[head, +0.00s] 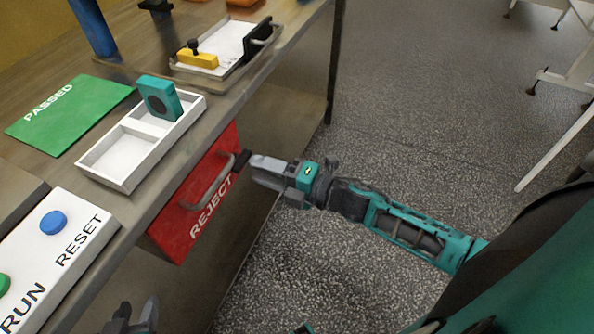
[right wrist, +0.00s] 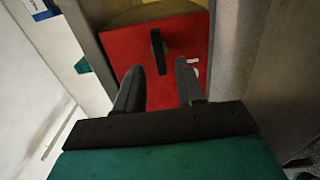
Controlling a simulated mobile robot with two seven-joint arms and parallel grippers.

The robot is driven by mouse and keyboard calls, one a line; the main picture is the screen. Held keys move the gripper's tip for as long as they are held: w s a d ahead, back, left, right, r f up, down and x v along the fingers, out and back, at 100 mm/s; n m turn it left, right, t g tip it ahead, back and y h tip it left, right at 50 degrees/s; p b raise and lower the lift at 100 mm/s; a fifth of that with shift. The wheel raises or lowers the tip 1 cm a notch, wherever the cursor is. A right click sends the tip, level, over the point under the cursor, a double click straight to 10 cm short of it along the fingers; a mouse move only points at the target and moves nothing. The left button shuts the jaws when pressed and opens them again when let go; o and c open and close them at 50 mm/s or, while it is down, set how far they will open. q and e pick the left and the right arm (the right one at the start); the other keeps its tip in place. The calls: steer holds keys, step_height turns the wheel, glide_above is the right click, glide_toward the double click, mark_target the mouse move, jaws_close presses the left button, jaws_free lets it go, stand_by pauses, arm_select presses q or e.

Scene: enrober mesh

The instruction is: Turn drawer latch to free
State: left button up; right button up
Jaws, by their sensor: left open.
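The red REJECT drawer (head: 180,219) is in the front of the bench, with a grey bar handle (head: 208,187). The black drawer latch (head: 241,161) is near the handle's far end. In the right wrist view, the latch (right wrist: 156,45) is a dark upright bar on the red face. My right gripper (head: 254,170) is in front of the latch. In its wrist view its two fingers (right wrist: 160,75) are apart, with the latch's lower end appearing between the tips; contact cannot be told. My left gripper (head: 136,317) is open at the bottom edge, partly cut off.
On the bench are a white two-part tray (head: 110,178) with a teal block (head: 160,97), a green PASSED mat (head: 66,112), a RUN/RESET panel (head: 82,222) and another tray (head: 250,62) with a yellow piece (head: 198,59).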

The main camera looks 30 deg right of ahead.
arm_select(q)
steer(key=shift+s+f, duration=0.1)
steer(key=shift+s, duration=0.05)
arm_select(e)
steer(key=v, duration=0.9)
steer(key=shift+s+d, duration=0.2)
steer(key=shift+s, duration=0.05)
arm_select(q)
steer(key=shift+a, duration=0.1)
steer(key=shift+y, duration=0.4)
steer(key=r+p, duration=0.1)
steer(key=p, duration=0.1)
steer(key=a+r+p, duration=0.1)
steer(key=p, duration=0.1)
steer(key=s+a+r+p, duration=0.1)
steer(key=p, duration=0.1)
steer(key=shift+r, duration=0.3)
arm_select(e)
steer(key=s+a+f+m+g+h, duration=0.1)
steer(key=m+h, duration=0.3)
steer(key=m, duration=0.7)
steer(key=s+a+f+m+g+h, duration=0.2)
steer(key=s+a+m+h, duration=0.1)
steer(key=m, duration=0.9)
steer(key=shift+s+f+h, duration=0.2)
steer(key=shift+s+h, duration=0.6)
steer(key=shift+h, duration=0.2)
arm_select(q)
steer(key=shift+s+d, duration=0.1)
steer(key=shift+d, duration=0.05)
